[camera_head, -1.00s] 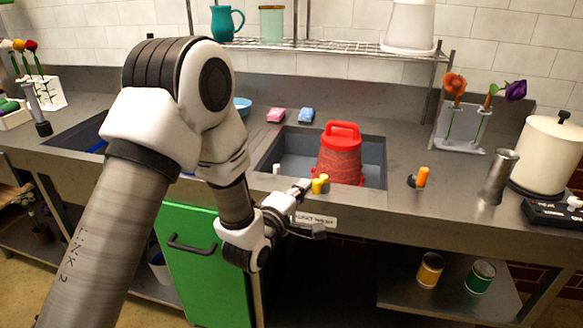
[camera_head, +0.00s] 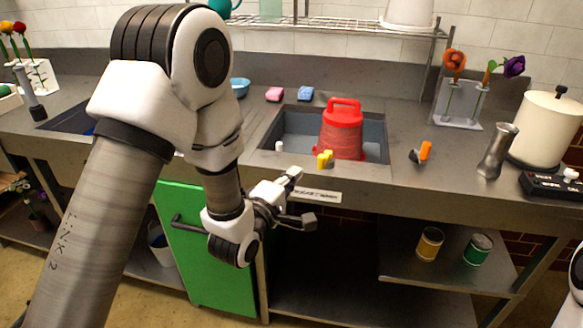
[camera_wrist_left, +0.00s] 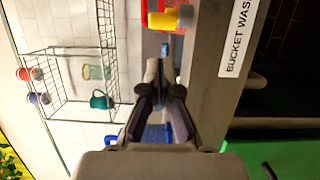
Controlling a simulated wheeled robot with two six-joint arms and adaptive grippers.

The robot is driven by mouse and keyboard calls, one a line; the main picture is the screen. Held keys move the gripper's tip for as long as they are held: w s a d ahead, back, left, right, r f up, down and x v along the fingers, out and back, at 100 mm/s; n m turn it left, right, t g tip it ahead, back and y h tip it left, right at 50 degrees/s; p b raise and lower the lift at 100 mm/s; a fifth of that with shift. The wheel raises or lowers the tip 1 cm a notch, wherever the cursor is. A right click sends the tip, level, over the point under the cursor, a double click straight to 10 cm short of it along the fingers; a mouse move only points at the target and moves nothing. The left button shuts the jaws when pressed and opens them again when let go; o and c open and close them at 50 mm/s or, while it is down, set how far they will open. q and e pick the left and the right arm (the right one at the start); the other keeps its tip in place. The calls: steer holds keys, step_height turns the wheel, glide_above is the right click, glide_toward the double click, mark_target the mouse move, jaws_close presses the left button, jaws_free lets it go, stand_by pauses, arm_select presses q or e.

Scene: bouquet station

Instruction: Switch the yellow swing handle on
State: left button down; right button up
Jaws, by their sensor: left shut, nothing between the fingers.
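The yellow swing handle (camera_head: 325,159) stands at the front rim of the sink, just in front of the red bucket. It also shows at the top of the left wrist view (camera_wrist_left: 168,20). My left gripper (camera_head: 292,174) is in front of the counter edge, a little lower left of the handle and apart from it. In the left wrist view its fingers (camera_wrist_left: 158,72) come together at the tips with nothing between them. My right gripper is out of view.
The red bucket (camera_head: 342,135) stands in the sink (camera_head: 375,137). A label (camera_head: 315,196) is on the counter front. An orange handle (camera_head: 425,151) and a metal vase (camera_head: 497,152) stand to the right. A green door (camera_head: 200,265) is below the counter.

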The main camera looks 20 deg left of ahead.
arm_select(q)
steer(key=s+d, duration=0.1)
steer(key=s, duration=0.1)
steer(key=s+d, duration=0.1)
steer(key=shift+s+d, duration=0.35)
steer(key=shift+d, duration=0.1)
